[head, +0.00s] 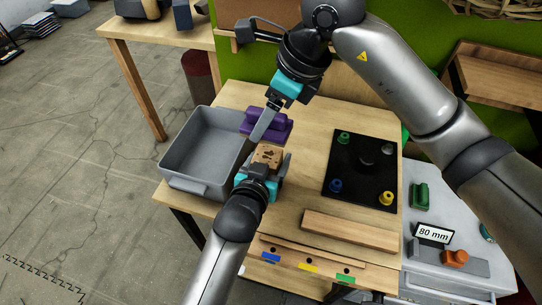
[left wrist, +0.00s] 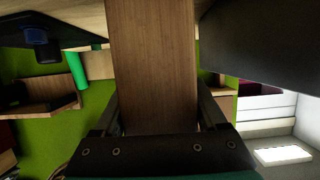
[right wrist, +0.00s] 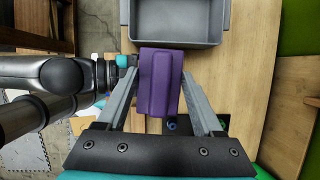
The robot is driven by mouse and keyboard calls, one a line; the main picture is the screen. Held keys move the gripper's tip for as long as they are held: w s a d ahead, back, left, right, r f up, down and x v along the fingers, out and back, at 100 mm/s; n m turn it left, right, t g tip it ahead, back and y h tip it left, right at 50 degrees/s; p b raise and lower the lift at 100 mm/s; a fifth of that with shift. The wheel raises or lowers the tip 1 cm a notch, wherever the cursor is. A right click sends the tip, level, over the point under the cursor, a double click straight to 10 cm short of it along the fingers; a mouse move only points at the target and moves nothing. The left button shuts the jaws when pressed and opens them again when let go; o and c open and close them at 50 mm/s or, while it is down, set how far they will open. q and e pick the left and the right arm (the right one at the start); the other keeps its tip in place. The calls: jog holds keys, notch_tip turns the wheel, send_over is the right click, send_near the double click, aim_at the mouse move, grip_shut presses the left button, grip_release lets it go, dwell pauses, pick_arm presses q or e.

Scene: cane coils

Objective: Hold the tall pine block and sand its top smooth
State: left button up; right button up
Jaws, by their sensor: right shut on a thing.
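The tall pine block (left wrist: 152,60) stands between the fingers of my left gripper (head: 266,168), which is shut on it. Its top (head: 267,157) shows in the head view and looks brown with dark marks. My right gripper (head: 262,126) is shut on a purple sanding block (head: 268,124). The sanding block also fills the space between the fingertips in the right wrist view (right wrist: 160,80), where it hides the pine block. In the head view it appears just beyond the pine block's top, apart from it. Its height over that top is hard to tell.
A grey bin (head: 190,186) is at the table's left edge. A black board (head: 359,171) with coloured knobs lies at the right, with a wooden plank (head: 352,231) in front. A grey side table (head: 447,222) carries an 80 mm sign (head: 433,233). The wooden table (head: 300,118) has bare room between them.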

pick_arm(q)
jog(key=c, duration=1.1)
jog(key=o, duration=1.4)
jog(key=c, duration=0.9)
